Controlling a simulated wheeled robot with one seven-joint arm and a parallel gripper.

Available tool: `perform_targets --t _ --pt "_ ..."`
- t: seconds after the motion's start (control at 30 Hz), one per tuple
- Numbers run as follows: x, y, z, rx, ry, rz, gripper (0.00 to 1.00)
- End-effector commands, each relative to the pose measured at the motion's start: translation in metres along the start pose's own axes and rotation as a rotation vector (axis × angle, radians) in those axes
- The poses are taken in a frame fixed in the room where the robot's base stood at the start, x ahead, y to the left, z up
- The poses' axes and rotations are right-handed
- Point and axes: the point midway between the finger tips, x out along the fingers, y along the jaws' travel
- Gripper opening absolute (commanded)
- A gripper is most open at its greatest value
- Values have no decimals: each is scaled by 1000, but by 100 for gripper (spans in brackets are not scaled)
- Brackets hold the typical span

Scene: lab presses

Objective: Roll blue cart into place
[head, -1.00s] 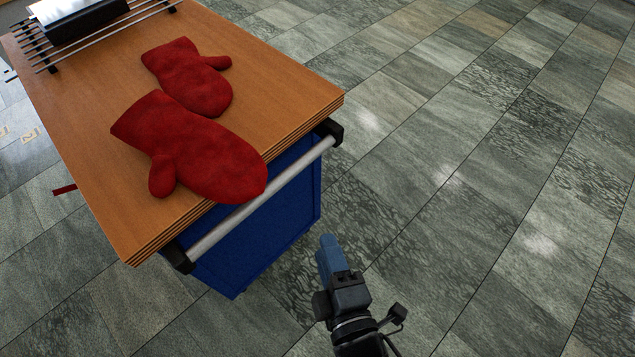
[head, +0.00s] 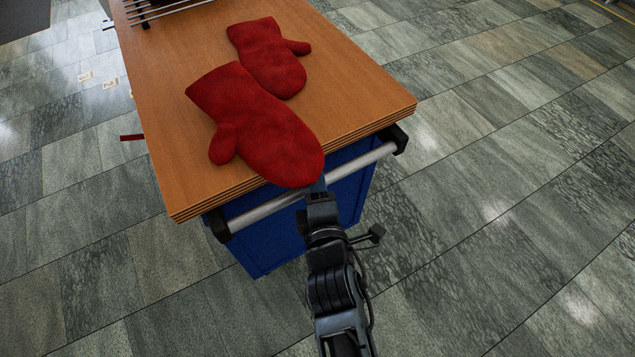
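The blue cart (head: 349,191) has a wooden top (head: 355,90) and stands in front of me, its near end facing me. A silver push handle (head: 262,209) with black end brackets runs along that end. My gripper (head: 318,187) is at the middle of the handle, just below the edge of the top. Its fingertips overlap the handle in the picture. Whether they are closed around the bar cannot be told from this view.
Two red oven mitts (head: 262,125) lie on the cart top, one reaching over the near edge. A metal rack (head: 165,10) sits at the far end. Grey tiled floor is clear to the right. Small floor labels (head: 109,84) and a red bar (head: 132,137) show at left.

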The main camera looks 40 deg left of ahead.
Motion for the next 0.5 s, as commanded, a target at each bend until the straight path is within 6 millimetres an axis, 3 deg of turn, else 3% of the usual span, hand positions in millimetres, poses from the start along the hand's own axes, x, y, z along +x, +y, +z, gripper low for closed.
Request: perform_targets --t 0.3,0.5 --pt "3 0 0 0 0 0 38" --pt "3 0 0 0 0 0 20"
